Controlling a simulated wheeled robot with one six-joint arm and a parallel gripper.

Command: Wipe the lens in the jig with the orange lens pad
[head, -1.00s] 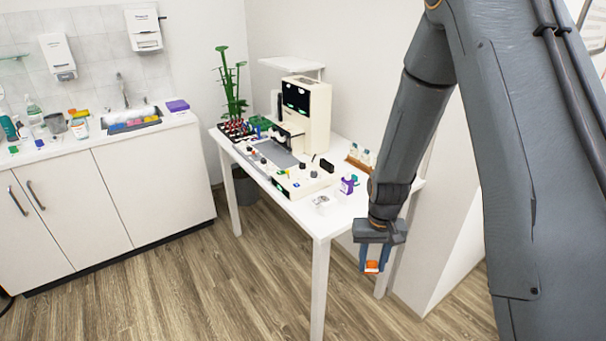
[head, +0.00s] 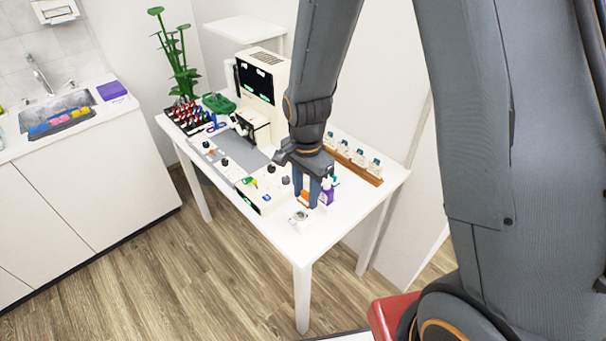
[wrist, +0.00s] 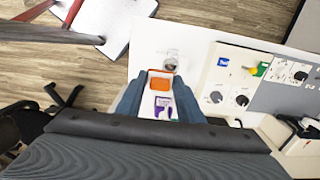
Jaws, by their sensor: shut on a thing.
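My gripper (head: 306,203) is over the near right part of the white table, its blue-grey fingers pointing down. It is shut on the orange lens pad (wrist: 160,85), which shows between the fingers in the wrist view. In the head view the pad (head: 303,198) is partly hidden by the fingers. The jig (head: 298,217), a small pale holder, stands on the table just in front of the fingers. In the wrist view the jig (wrist: 170,64) lies just beyond the fingertips, apart from the pad. The lens in it is too small to make out.
A purple-and-white bottle or box (head: 327,192) stands close beside the fingers. A control panel (head: 262,190) with knobs and a cream machine (head: 262,90) are to the left. A wooden rack (head: 354,158) stands behind. The table's front right corner (head: 305,250) is clear.

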